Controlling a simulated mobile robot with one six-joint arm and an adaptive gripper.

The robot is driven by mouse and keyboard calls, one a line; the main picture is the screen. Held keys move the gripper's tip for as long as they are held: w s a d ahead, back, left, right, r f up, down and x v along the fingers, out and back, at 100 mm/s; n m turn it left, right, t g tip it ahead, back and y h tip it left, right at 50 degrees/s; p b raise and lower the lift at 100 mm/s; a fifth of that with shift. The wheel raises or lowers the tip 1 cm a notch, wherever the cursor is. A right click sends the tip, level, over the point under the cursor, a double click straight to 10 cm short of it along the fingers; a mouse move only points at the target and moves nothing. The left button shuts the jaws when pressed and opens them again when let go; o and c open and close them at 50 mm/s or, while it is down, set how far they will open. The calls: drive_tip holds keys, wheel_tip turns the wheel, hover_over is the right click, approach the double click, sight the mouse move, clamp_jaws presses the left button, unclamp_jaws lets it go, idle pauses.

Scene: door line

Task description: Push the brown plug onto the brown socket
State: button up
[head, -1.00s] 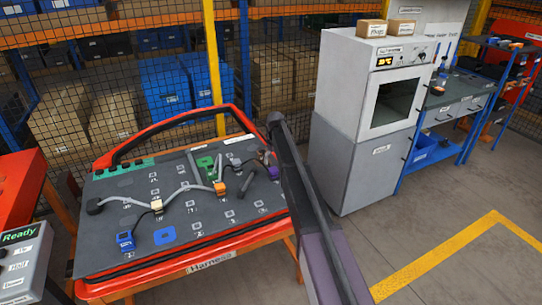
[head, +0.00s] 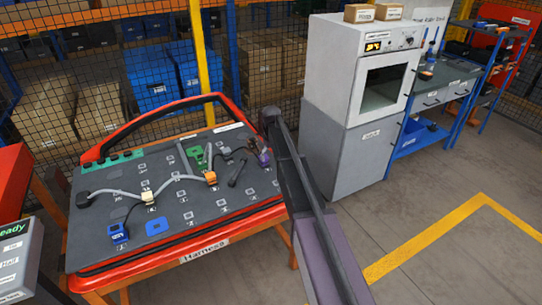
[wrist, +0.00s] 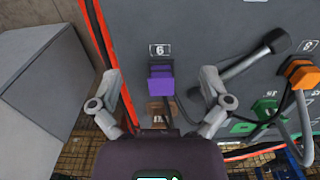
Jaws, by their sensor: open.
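My gripper (wrist: 158,76) is open in the wrist view, its two fingers spread on either side of a purple plug (wrist: 160,84), apart from it. A brown piece (wrist: 158,112) lies just below the purple plug, partly hidden by my gripper body; it looks like the brown socket, but I cannot tell whether a plug is on it. No separate brown plug is clear in either view. In the head view my arm hides the right end of the harness board (head: 185,222), and the fingers are hard to make out.
An orange plug (wrist: 298,72), a green part (wrist: 265,108) and a dark grey rod (wrist: 255,60) lie to the right in the wrist view. The head view shows a blue plug (head: 118,233) and a cream plug (head: 147,198). A grey-white oven cabinet (head: 350,150) stands right of the board.

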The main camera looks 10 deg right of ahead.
drive_tip(key=shift+s, duration=0.15)
drive_tip(key=c, duration=0.3)
drive_tip(key=shift+s, duration=0.35)
drive_tip(key=c, duration=0.4)
drive_tip(key=s, duration=0.3)
drive_tip(key=shift+s, duration=0.35)
clamp_jaws()
drive_tip(key=s+m, duration=0.3)
drive_tip(key=s, duration=2.6)
drive_tip(key=shift+d+m, duration=0.3)
drive_tip(key=shift+d, duration=0.05)
